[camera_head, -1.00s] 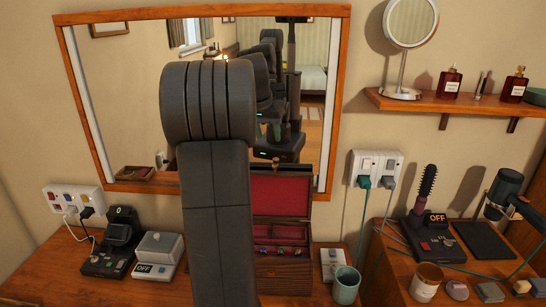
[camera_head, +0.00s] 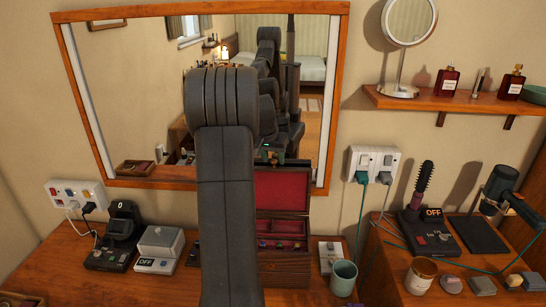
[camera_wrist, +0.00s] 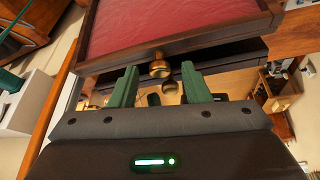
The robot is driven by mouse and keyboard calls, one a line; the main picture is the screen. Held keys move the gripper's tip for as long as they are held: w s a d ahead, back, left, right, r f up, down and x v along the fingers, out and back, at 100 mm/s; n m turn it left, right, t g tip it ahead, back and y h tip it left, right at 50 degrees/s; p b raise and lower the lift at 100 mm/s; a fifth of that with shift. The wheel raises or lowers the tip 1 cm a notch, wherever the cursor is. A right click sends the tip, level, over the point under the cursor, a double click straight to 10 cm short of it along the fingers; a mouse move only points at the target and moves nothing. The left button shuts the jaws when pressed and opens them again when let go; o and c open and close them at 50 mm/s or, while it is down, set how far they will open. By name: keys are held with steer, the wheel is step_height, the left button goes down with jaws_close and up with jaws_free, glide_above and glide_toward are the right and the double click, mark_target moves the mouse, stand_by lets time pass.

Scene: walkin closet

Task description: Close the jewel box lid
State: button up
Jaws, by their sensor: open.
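The jewel box (camera_head: 285,268) stands on the wooden dresser top, partly hidden behind my arm. Its lid (camera_head: 284,190) is raised open against the mirror side, showing a red lining. Small jewels sit in the red compartments. In the wrist view the lid (camera_wrist: 165,22) fills the top, with its dark wooden edge and a round brass knob (camera_wrist: 159,68). My gripper (camera_wrist: 159,80) is open, with one green finger on each side of the knob, near the lid's edge. Contact cannot be told.
A large framed mirror (camera_head: 120,90) stands behind the box and reflects my body. A teal cup (camera_head: 343,278) stands right of the box. A grey-white device (camera_head: 160,250) and a dark stand (camera_head: 116,240) are at left. A shelf (camera_head: 455,104) is at upper right.

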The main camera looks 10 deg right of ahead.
jaws_close()
steer(key=shift+s+b, duration=0.1)
steer(key=shift+b, duration=0.3)
